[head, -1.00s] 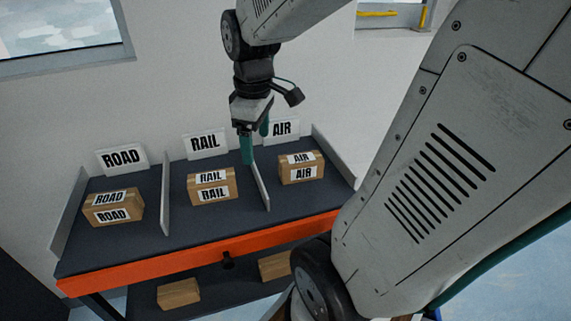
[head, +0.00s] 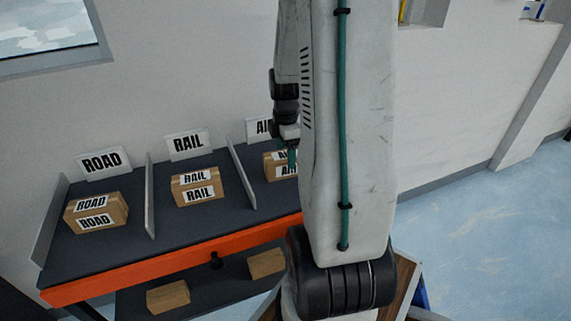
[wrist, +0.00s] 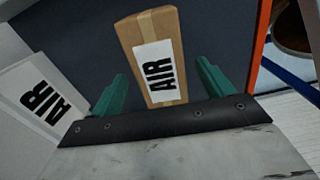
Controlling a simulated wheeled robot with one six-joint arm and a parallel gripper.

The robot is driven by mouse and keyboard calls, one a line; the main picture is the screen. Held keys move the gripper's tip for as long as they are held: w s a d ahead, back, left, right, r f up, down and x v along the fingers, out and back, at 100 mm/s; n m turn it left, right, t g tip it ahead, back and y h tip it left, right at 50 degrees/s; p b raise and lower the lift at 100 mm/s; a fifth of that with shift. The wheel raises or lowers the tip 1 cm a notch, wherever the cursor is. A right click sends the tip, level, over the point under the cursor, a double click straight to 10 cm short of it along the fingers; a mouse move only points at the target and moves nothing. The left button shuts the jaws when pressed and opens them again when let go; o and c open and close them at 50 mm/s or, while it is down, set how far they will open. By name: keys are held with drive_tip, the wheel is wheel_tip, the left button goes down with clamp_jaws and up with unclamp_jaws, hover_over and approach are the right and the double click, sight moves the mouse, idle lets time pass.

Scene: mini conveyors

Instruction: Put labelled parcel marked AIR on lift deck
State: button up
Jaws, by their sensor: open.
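The AIR parcel (head: 274,168) is a brown box with white AIR labels. It sits in the right bay of the dark shelf, partly hidden behind my arm in the head view. In the wrist view the parcel (wrist: 161,35) lies ahead of and between the two green fingers. My gripper (wrist: 158,92) is open and empty, with a finger on each side of the parcel's near end. In the head view my gripper (head: 291,157) is mostly hidden by my arm, and one green fingertip shows at the parcel. I cannot tell whether they touch. The lift deck is not clearly identifiable.
A ROAD parcel (head: 96,212) and a RAIL parcel (head: 197,186) sit in the other bays, parted by upright dividers (head: 150,195). The AIR sign (wrist: 42,98) stands behind the right bay. Plain boxes (head: 168,296) lie on the lower shelf. Open floor (head: 490,240) lies to the right.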

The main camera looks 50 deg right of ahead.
wheel_tip(320, 180, down, 2)
drive_tip(key=shift+f, duration=0.25)
drive_tip(key=c, duration=1.4)
drive_tip(key=shift+o, duration=0.2)
drive_tip(key=shift+r, duration=0.15)
